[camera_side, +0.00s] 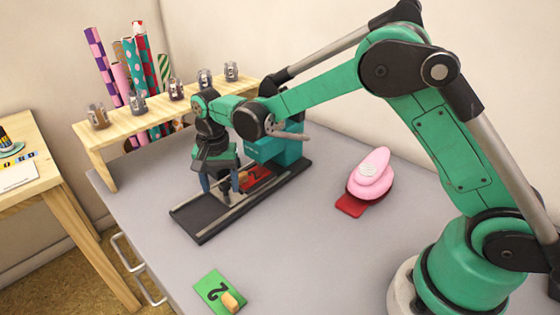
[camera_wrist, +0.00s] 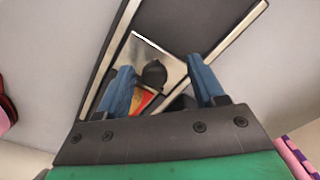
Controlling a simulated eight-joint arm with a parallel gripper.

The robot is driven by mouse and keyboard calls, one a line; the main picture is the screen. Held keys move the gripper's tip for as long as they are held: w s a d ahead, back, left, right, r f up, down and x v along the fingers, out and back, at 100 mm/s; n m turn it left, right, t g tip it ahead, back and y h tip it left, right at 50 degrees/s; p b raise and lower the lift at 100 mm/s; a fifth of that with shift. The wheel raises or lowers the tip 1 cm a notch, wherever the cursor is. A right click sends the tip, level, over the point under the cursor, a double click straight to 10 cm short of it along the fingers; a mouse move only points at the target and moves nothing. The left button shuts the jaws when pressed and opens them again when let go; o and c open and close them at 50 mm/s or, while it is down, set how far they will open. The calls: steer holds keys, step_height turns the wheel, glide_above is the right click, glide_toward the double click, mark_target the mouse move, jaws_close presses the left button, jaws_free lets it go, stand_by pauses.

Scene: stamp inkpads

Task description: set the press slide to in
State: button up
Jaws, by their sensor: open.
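The teal press (camera_side: 280,148) stands at the back end of a dark track (camera_side: 205,217) with pale rails. The press slide (camera_wrist: 143,52), a shiny metal plate with a black knob (camera_wrist: 154,73), sits between the rails in the wrist view. A red card (camera_side: 258,178) marked 2 lies on the track just in front of the press; a red and yellow corner shows in the wrist view (camera_wrist: 143,98). My gripper (camera_wrist: 160,72) is open, its blue fingers pointing down on either side of the knob. Contact with the knob cannot be told. The fingers partly hide the slide in the side view.
A wooden shelf (camera_side: 105,134) with several metal stamps stands behind, with paper rolls (camera_side: 135,75) beyond it. A pink inkpad-like item (camera_side: 371,174) on red lies right. A green card (camera_side: 214,287) marked 2 with a wooden block lies in front. The grey tabletop between is clear.

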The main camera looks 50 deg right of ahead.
steer(key=a, duration=0.6)
steer(key=shift+a, duration=0.1)
step_height(320, 180, up, 17)
steer(key=s+d+r+m, duration=0.3)
steer(key=s+d+m, duration=0.35)
steer(key=d, duration=0.65)
steer(key=s+d+f+m, duration=0.1)
steer(key=s+d, duration=0.2)
steer(key=s, duration=0.3)
steer(key=s+d+f+m, duration=0.1)
steer(key=s+d+f, duration=0.1)
steer(key=s+d, duration=0.2)
steer(key=shift+s, duration=1.6)
steer(key=shift+f, duration=0.1)
